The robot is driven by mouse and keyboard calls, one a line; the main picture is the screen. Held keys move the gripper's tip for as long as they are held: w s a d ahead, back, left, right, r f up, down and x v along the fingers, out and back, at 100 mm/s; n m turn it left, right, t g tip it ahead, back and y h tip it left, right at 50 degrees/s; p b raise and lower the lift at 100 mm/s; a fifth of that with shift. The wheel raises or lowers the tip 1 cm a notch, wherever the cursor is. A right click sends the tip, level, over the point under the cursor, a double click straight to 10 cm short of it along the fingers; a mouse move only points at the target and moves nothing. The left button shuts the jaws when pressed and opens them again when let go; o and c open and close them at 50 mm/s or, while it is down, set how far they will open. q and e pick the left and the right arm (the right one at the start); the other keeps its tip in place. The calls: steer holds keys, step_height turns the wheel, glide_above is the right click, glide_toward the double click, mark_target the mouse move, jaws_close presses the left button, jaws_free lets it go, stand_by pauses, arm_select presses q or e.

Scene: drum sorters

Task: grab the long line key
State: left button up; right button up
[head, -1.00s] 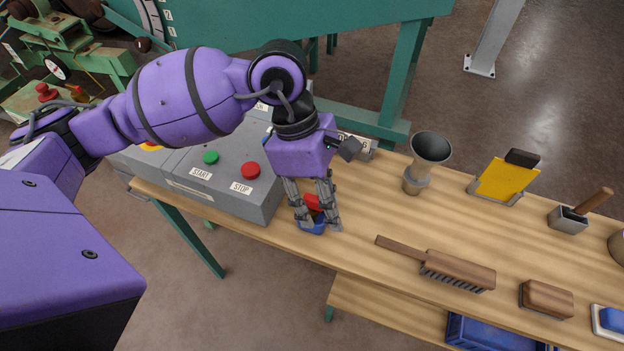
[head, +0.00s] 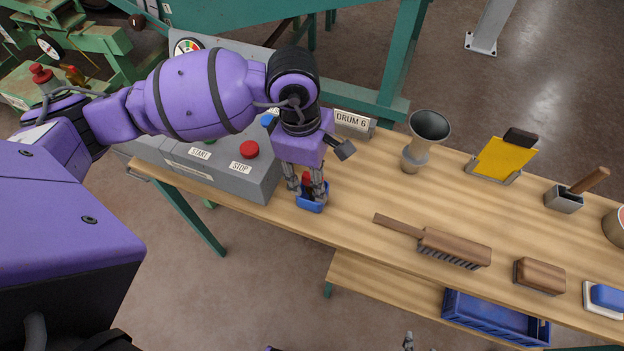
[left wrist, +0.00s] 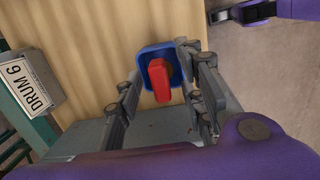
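A red key-like piece (left wrist: 160,80), which looks like the task's key, stands in a small blue tray (head: 312,206) on the wooden bench. The tray also shows in the left wrist view (left wrist: 150,52). My left gripper (head: 308,192) points down at the tray. In the left wrist view its fingers (left wrist: 160,72) are apart, on either side of the red piece, with gaps visible. The fingers partly hide the red piece in the head view. A small grey part at the bottom edge (head: 408,341) may be my right gripper; its state is unclear.
A grey control box with a red STOP button (head: 249,149) stands just left of the tray. A DRUM 6 sign (head: 352,122) is behind. A funnel (head: 427,138), a yellow card holder (head: 500,160) and a brush (head: 452,248) stand to the right. Bench between tray and brush is clear.

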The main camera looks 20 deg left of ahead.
arm_select(q)
steer(key=shift+c, duration=0.4)
jaws_close()
steer(key=shift+r, duration=0.15)
